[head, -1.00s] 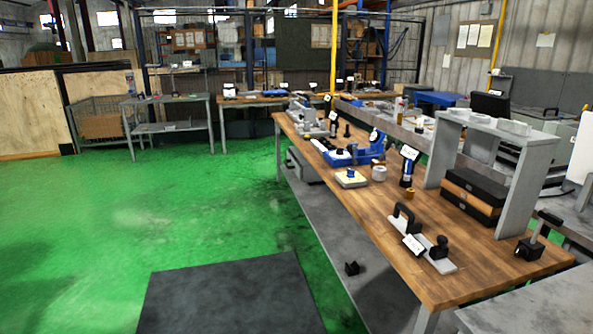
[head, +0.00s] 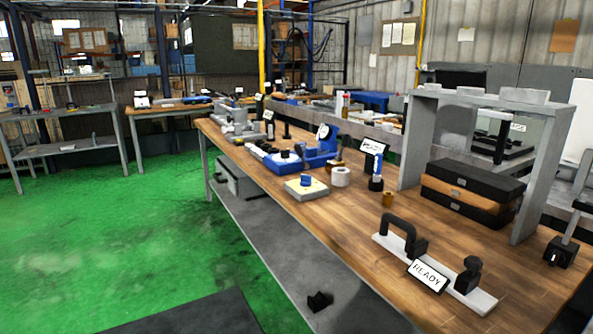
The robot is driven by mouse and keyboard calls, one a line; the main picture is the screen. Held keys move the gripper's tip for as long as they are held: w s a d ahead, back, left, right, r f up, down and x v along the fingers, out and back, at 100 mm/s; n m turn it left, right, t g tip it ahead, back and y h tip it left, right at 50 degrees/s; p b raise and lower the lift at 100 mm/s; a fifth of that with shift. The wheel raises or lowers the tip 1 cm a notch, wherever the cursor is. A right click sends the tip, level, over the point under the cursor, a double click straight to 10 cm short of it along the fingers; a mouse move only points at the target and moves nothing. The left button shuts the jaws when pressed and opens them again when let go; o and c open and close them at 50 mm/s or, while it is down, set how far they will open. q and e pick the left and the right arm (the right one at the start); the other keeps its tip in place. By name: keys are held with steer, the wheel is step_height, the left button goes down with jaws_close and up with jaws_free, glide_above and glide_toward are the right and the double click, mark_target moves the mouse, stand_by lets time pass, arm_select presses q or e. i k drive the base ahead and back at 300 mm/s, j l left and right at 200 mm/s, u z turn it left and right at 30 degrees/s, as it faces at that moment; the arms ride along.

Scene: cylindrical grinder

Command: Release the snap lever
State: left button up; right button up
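No part is clearly marked as the snap lever. A grey plate (head: 386,241) on the wooden bench carries a black bent handle (head: 404,232), a black knob post (head: 467,274) and a white "READY" sign (head: 428,275). A blue C-shaped frame (head: 322,150) with a round white dial stands farther back on the bench. A black box with an upright grey rod (head: 561,251) is at the bench's right end. Neither of my grippers is in view.
The wooden bench (head: 345,224) runs from back left to front right. A grey shelf unit (head: 535,145) with stacked black and brown cases (head: 470,196) stands on it. A white block with a blue knob (head: 306,188) sits mid-bench. Green floor (head: 130,235) is open at left, with a dark mat (head: 190,318).

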mark_target(298, 147)
steer(key=i+j+u, duration=0.1)
steer(key=i+j, duration=0.2)
steer(key=i+j+u, duration=0.1)
steer(key=i+j, duration=0.15)
steer(key=i, duration=0.2)
steer(key=i+j+u, duration=0.15)
steer(key=i, duration=0.25)
steer(key=j, duration=0.1)
